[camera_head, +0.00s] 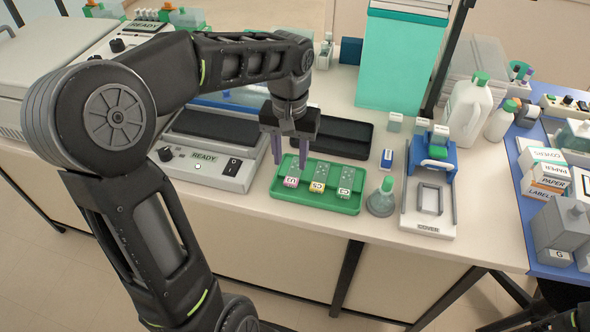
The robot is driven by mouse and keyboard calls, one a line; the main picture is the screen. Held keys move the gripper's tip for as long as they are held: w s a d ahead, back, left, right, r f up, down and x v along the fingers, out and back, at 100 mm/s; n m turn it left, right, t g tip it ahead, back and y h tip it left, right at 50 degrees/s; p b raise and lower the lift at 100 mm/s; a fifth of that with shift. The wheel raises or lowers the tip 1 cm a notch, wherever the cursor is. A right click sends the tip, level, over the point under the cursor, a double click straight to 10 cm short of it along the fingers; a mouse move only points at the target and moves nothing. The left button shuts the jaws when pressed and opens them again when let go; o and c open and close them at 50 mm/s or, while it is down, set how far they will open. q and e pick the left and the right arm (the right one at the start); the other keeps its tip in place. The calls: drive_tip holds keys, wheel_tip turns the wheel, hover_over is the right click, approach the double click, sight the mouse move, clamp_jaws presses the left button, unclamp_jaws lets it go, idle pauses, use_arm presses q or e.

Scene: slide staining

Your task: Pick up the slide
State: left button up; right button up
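A green tray (306,202) lies on the bench and holds several slides in a row. The left slide (291,182) has a pink label, the middle slide (318,186) a yellow one, and the right slide (345,191) a pale one. My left gripper (290,162) points down over the tray's left part, its two fingers apart, around or just above the pink-labelled slide. The fingers hide part of that slide, and I cannot tell whether they touch it. My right gripper is not in view.
A black tray (350,132) lies behind the green one. A grey device marked READY (205,170) stands left. Bottles (468,108) and boxes (545,170) fill the far right.

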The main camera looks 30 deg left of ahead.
sight(292, 178)
use_arm(q)
wheel_tip(292, 178, down, 5)
drive_tip(key=shift+w+d+f+p, duration=0.1)
drive_tip(key=shift+w+d+p, duration=0.05)
drive_tip(key=shift+p, duration=0.4)
drive_tip(key=shift+c, duration=0.2)
idle(0.3)
clamp_jaws()
